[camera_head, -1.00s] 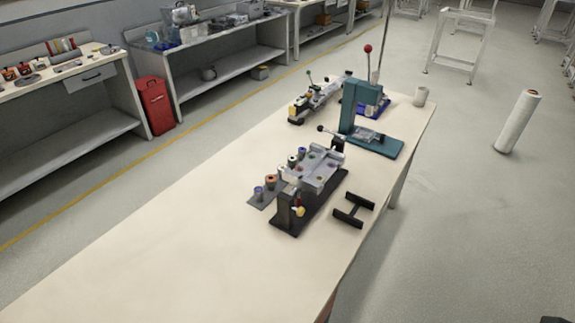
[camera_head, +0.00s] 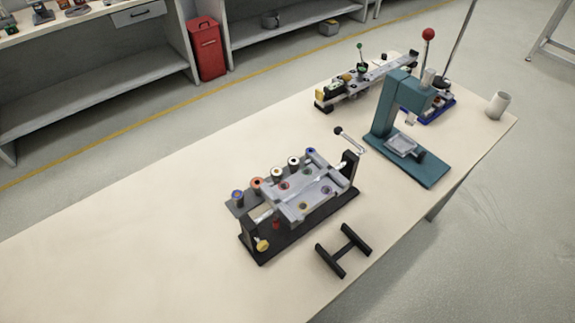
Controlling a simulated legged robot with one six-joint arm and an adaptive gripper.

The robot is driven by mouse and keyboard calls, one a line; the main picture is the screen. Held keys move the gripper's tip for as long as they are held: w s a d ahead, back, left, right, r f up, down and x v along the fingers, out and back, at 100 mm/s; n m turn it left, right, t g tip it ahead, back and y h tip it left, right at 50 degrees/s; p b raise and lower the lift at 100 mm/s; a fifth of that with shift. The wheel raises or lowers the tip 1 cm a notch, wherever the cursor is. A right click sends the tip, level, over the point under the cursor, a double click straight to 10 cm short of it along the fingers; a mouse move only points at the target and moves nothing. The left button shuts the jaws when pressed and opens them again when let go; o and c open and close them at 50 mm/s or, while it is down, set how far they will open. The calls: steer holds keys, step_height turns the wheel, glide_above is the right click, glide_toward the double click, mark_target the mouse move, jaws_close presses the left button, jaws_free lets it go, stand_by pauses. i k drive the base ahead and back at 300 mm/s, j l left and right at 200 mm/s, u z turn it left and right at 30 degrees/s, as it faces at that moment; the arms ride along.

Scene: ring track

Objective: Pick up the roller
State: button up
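A row of several small roller-like cylinders stands on a dark strip behind the grey fixture (camera_head: 303,192). At the left end is one with a blue top (camera_head: 237,196). Beside it is an orange-red one (camera_head: 257,185), then pale ones with dark centres (camera_head: 277,174), and a blue-topped one (camera_head: 310,154) at the right end. I cannot tell which is the task's roller. The fixture has a light grey tray with coloured spots, on a black base (camera_head: 320,216). My gripper is not in view.
A black H-shaped stand (camera_head: 344,250) lies near the front table edge. A long grey device (camera_head: 365,82) is at the back. The table's left part (camera_head: 130,250) is clear.

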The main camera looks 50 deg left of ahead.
mark_target(255, 182)
steer(key=i, duration=0.8)
steer(key=i+u, duration=0.15)
steer(key=u, duration=0.2)
steer(key=i+u, duration=0.15)
steer(key=u, duration=1.5)
